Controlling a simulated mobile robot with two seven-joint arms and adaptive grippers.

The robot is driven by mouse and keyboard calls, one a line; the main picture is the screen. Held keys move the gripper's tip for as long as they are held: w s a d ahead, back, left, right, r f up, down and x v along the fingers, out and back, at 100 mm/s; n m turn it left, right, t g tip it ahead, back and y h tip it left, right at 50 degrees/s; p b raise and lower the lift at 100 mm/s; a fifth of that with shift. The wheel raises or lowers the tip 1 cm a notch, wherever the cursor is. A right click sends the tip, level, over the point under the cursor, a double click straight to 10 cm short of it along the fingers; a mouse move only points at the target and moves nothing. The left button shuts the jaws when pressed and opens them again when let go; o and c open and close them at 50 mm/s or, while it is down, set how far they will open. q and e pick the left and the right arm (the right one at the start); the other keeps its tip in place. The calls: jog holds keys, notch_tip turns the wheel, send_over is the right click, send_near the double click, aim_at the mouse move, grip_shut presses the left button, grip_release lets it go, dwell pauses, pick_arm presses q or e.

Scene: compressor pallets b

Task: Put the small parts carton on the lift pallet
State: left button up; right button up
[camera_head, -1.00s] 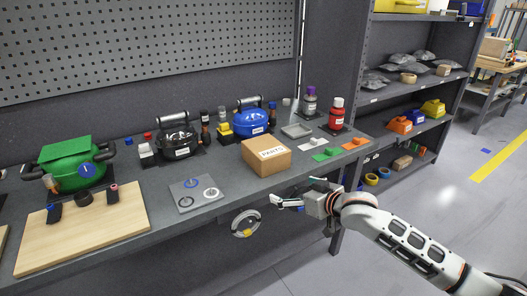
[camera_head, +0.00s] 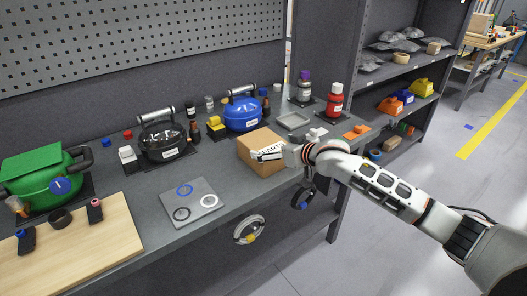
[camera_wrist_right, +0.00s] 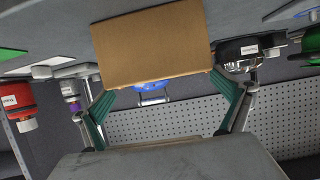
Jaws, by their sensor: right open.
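The small parts carton (camera_head: 262,139) is a brown box with a white PARTS label, standing on the grey bench near its front edge. My right gripper (camera_head: 270,154) is at its front right side and partly covers the label. In the right wrist view the carton (camera_wrist_right: 152,45) sits between the spread green-padded fingers of the open gripper (camera_wrist_right: 163,92), with its plain brown face towards the camera. I cannot tell whether the fingers touch it. I cannot clearly identify the lift pallet. My left gripper is not in view.
A blue compressor (camera_head: 243,115) and a black one (camera_head: 163,139) stand behind and left of the carton. A grey plate with rings (camera_head: 207,208), a wooden board (camera_head: 105,242) and a green compressor (camera_head: 45,170) are further left. A red bottle (camera_head: 335,100) stands right.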

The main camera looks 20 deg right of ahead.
aim_at(264, 141)
jog(key=x, duration=0.5)
jog(key=shift+w+r, duration=0.15)
jog(key=shift+r, duration=0.05)
jog(key=c, duration=1.6)
jog(key=shift+r, duration=0.25)
jog(key=shift+c, duration=1.2)
